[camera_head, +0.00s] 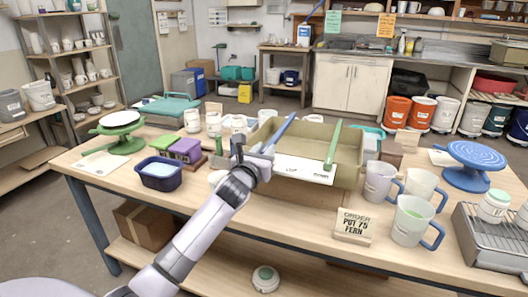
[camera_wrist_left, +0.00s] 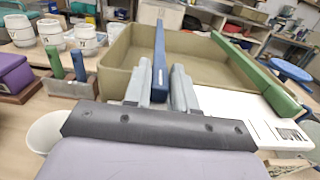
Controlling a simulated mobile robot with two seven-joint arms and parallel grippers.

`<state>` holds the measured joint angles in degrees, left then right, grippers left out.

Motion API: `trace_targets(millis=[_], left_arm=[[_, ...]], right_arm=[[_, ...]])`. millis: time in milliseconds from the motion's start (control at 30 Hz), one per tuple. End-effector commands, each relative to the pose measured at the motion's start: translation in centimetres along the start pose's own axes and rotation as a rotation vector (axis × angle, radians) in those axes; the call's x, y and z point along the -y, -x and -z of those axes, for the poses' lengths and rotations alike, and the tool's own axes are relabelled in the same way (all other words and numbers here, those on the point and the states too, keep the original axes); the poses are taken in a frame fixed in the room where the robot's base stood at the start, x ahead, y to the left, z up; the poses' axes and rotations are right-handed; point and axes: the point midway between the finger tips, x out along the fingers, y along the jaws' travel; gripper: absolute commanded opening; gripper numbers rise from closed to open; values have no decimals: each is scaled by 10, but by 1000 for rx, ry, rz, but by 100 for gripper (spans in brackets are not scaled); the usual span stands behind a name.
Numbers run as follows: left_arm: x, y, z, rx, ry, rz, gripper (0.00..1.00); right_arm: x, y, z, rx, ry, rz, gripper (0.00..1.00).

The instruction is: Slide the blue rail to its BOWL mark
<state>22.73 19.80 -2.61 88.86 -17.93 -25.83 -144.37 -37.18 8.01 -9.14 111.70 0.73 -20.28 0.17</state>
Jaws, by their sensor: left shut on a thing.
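The blue rail (camera_head: 282,130) lies across the top of a large olive-tan tub, running from the near edge toward the far side. In the left wrist view the rail (camera_wrist_left: 160,55) stands between the two grey fingers of my left gripper (camera_wrist_left: 160,92). My left gripper (camera_head: 262,160) is shut on its near end, at the tub's front rim. A green rail (camera_head: 333,145) crosses the tub farther right. My right gripper is not in view.
The tub (camera_head: 346,168) stands on a wooden table. Left of it are a small stand with tools (camera_wrist_left: 66,78), purple and green blocks (camera_head: 186,150) and a dark blue basin (camera_head: 160,173). Mugs (camera_head: 412,219) and an order card (camera_head: 353,225) stand to the right.

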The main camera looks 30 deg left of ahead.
Motion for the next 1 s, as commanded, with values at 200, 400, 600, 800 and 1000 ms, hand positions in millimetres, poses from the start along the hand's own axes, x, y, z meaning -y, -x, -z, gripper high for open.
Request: trace_targets(millis=[200,400,600,800,1000], left_arm=[[27,0,0,-3,2,3,0],[38,0,1,-1,1,2,0],[37,0,1,-2,1,2,0],[37,0,1,-1,1,2,47],[37,1,1,-1,0,1,47]], right_arm=[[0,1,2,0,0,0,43],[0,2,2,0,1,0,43],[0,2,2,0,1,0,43],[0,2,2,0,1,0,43],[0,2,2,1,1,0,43]])
